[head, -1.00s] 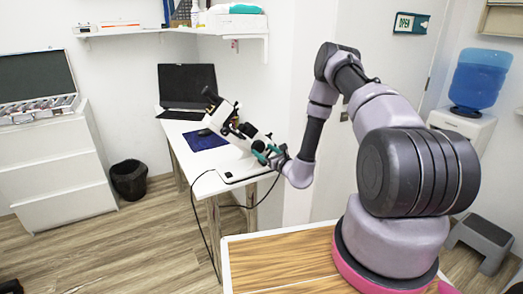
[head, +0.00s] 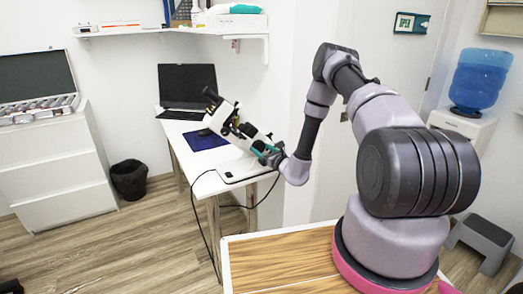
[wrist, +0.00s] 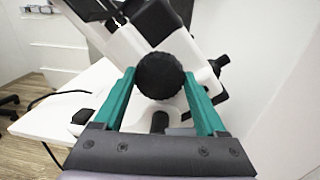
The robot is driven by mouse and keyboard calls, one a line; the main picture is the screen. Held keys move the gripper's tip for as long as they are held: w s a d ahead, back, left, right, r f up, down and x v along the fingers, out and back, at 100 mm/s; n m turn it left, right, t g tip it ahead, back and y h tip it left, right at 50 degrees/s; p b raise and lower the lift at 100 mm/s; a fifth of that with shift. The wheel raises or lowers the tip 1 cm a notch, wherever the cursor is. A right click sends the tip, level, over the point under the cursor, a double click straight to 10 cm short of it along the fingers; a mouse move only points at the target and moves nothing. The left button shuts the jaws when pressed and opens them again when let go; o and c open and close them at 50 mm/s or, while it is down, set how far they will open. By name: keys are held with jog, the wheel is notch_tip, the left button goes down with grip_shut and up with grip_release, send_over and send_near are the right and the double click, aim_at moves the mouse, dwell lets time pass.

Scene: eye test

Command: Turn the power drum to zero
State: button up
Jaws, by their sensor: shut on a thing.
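The lensmeter, a white and black tilted instrument (head: 228,122), stands on the white desk; its body also fills the upper part of the wrist view (wrist: 185,48). The power drum is a round black ribbed knob (wrist: 159,72) on its near side. My gripper (wrist: 160,80) has its two teal fingers on either side of the drum and is shut on it. In the head view my gripper (head: 265,152) reaches the instrument from the right and hides the drum. No scale or zero mark on the drum can be read.
A dark laptop (head: 187,87) and a blue mat (head: 205,140) lie on the white desk (head: 205,184). A black cable (head: 205,225) hangs from the desk's front. The wall is close on the right of the instrument.

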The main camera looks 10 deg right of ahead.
jog(key=m, duration=0.5)
jog(key=shift+f, duration=0.1)
jog(key=m+t, duration=0.1)
jog(key=m, duration=0.4)
jog(key=shift+m, duration=0.4)
jog(key=shift+f, duration=0.1)
jog(key=o, duration=1.1)
jog(key=shift+s, duration=0.1)
